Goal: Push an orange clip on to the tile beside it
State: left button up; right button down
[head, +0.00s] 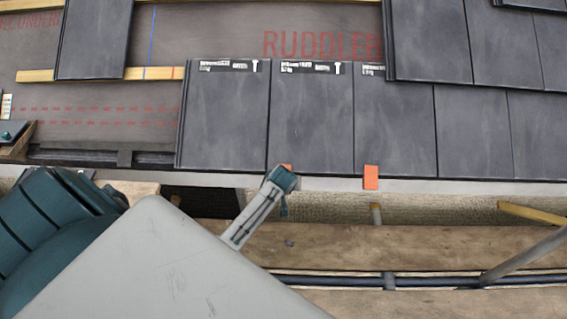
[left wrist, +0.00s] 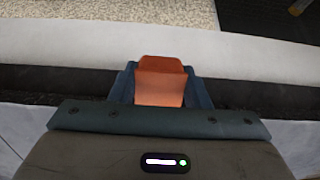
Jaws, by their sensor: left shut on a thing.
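An orange clip (left wrist: 160,82) sits between the two fingers of my left gripper (left wrist: 160,92) in the left wrist view, and the gripper is shut on it. In the head view my left gripper (head: 281,180) is at the lower edge of the tiles, and only a sliver of that orange clip (head: 287,167) shows behind it. A grey tile (head: 312,120) lies just above the gripper, with another tile (head: 225,115) to its left. A second orange clip (head: 371,177) is at the eave edge to the right, apart from the gripper. My right gripper is not in view.
Laid tiles (head: 470,130) continue to the right. Bare brown underlay (head: 100,115) and a timber batten (head: 155,74) are at the left, with a lone tile (head: 95,40) above. Below the eave are scaffold boards (head: 350,247), a dark pole and a diagonal grey pole (head: 525,257).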

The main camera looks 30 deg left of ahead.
pick_arm(q)
jog(key=shift+w+r, duration=0.15)
jog(key=o, duration=1.5)
jog(key=shift+c, duration=0.2)
jog(key=p+v, duration=0.7)
jog(key=p, duration=0.1)
jog(key=shift+p, duration=0.35)
